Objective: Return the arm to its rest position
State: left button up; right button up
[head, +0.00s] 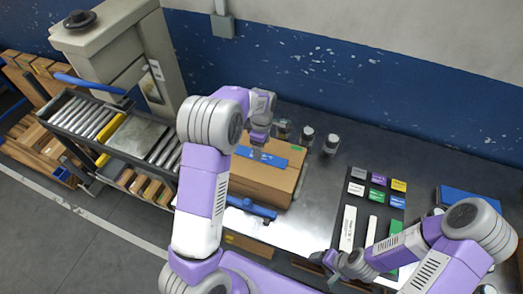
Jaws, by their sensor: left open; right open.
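My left arm reaches up and forward, and its gripper (258,146) hangs over the far part of a brown cardboard box (255,185) with a blue strip (261,156) across its top. The jaws are open; whether they touch the box is hard to tell. My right gripper (328,264) is open and low at the table's front edge, left of its forearm. I see nothing held in it. My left arm hides part of the box's left side.
A roller conveyor (88,118) with a tall grey machine (118,60) stands at left. Small dark-topped containers (307,136) stand behind the box. A blue-handled tool (250,208) lies in front. A dark board with coloured labels (377,193) and a blue item (470,198) are at right.

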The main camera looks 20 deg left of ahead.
pick_arm(q)
jog(key=shift+r, duration=1.75)
